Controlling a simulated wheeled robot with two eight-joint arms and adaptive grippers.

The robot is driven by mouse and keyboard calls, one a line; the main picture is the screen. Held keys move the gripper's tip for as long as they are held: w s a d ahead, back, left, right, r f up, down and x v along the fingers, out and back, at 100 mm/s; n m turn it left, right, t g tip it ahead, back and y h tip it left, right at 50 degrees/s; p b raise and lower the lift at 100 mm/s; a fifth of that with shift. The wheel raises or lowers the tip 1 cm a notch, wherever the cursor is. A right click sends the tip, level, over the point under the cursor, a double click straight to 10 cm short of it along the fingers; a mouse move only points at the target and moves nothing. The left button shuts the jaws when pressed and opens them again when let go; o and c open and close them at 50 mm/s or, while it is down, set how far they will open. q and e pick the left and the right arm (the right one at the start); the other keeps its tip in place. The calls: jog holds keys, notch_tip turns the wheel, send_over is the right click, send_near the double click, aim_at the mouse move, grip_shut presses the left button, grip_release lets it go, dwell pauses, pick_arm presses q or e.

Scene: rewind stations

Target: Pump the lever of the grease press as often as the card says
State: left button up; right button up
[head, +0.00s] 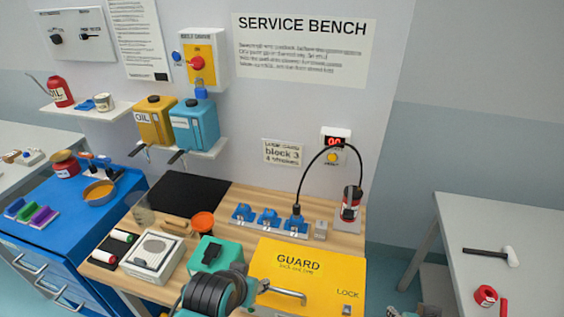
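The lube card (283,152) on the wall reads "block 3" and "4 strokes". The grease press (350,205), a small red and black upright cylinder, stands at the right rear of the wooden bench. A black hose arches from it to the rightmost blue block (295,224); two more blue blocks, the middle one (268,217) and the left one (242,213), sit to its left. I cannot clearly make out the lever. A counter (336,138) above shows red digits that look like 00, with a yellow button. Neither gripper is in view.
In front of the press lies the yellow guard (325,277) with a metal handle. Left of it are a teal housing (208,255) and black ribbed wheels (212,295). An orange cup (203,224) stands behind. A grey table (500,215) is at right.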

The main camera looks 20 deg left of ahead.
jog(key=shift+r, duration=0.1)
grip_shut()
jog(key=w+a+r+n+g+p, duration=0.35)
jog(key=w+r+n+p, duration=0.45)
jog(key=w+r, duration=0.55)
pick_arm(q)
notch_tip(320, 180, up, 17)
jog(key=p, duration=0.8)
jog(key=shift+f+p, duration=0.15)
jog(key=shift+p, duration=0.2)
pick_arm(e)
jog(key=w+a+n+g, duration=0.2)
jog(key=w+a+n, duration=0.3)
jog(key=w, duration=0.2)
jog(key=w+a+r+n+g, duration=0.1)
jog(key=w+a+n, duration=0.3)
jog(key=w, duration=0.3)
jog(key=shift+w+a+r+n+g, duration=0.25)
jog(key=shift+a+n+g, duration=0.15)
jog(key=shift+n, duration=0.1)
